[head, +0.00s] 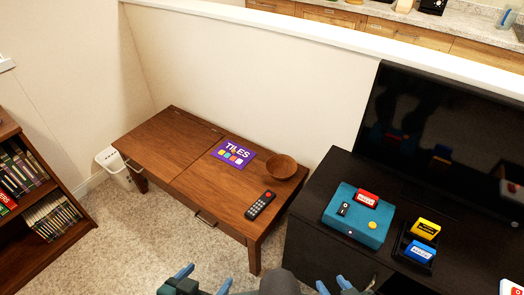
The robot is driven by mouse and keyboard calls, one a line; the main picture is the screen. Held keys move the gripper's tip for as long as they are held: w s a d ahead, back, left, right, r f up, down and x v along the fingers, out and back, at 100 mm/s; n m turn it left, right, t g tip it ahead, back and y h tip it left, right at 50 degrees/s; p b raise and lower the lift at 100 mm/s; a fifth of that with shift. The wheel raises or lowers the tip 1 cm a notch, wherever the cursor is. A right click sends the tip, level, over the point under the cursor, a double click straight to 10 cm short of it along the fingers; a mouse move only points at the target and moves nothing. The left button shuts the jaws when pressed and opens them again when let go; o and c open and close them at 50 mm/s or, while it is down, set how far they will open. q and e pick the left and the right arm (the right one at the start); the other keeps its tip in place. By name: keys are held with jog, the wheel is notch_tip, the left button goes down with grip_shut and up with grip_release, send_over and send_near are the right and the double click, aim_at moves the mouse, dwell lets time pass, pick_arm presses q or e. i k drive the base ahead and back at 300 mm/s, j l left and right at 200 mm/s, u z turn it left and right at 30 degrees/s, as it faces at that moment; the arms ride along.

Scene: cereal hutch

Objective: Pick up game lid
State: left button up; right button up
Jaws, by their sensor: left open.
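The game lid (234,152) is a flat purple rectangle with "TILES" in white letters and coloured squares. It lies flat on the brown wooden coffee table (190,180), left of a wooden bowl. My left gripper (204,280) is at the bottom edge of the head view, open and empty, well short of the table and apart from the lid. My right gripper (332,285) is at the bottom edge, further right, partly cut off; its blue fingertips look apart with nothing between them.
The wooden bowl (281,167) and a black remote (260,205) are on the table. A black TV stand (335,165) with a teal console (358,215) and cartridges is at right. Carpet (160,235) in front is clear.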

aim_at(237, 156)
jog(key=u, duration=0.35)
jog(key=z, duration=3.2)
jog(key=k+j, duration=0.9)
jog(key=k, duration=0.2)
jog(key=k+j+u, duration=0.1)
jog(key=k+j, duration=0.75)
jog(key=k, duration=0.2)
jog(key=j, duration=0.45)
jog(key=i+j, duration=0.15)
jog(key=j, duration=0.7)
jog(key=i, duration=0.05)
